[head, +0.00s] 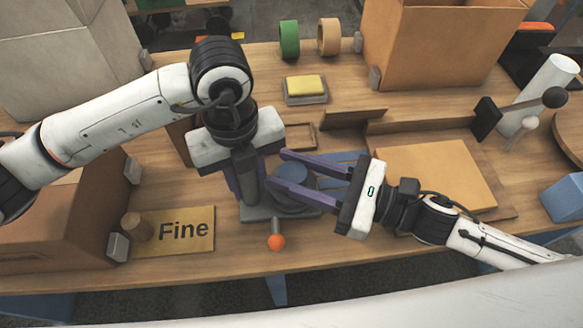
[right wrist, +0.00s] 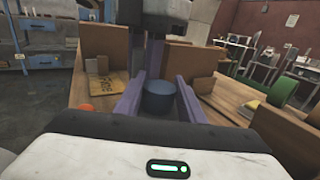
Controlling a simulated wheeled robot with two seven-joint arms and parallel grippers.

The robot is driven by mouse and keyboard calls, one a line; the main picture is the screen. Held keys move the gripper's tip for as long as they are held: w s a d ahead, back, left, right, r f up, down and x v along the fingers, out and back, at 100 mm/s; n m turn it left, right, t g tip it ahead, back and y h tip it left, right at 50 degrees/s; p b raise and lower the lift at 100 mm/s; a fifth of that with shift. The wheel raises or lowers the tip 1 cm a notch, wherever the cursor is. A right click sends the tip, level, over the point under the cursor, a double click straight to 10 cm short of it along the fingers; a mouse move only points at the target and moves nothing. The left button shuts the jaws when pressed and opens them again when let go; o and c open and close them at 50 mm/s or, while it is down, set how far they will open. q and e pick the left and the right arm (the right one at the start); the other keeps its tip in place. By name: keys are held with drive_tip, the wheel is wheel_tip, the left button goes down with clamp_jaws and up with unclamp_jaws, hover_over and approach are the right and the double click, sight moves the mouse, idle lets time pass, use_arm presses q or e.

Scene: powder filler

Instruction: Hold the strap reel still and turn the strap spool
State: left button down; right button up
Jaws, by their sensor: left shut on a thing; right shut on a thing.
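The strap reel is a dark grey device with a flat base (head: 262,212) and an upright part near the table's front. The strap spool is a blue-grey round drum (head: 294,176) on it, and it also shows in the right wrist view (right wrist: 159,98). My left gripper (head: 247,188) comes down from above with purple fingers shut on the reel's upright part, which they partly hide. My right gripper (head: 275,168) reaches in from the right, its purple fingers on both sides of the spool, shut on it. An orange ball knob (head: 276,242) sticks out in front of the reel.
A "Fine" plate (head: 188,231) and an open cardboard box (head: 60,220) lie to the left. A yellow block on a tray (head: 306,88), green tape (head: 289,40) and tan tape (head: 328,37) are behind. A cardboard sheet (head: 435,175) lies to the right.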

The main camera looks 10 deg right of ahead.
drive_tip(key=o, duration=1)
drive_tip(key=shift+o, duration=0.2)
drive_tip(key=v, duration=1.2)
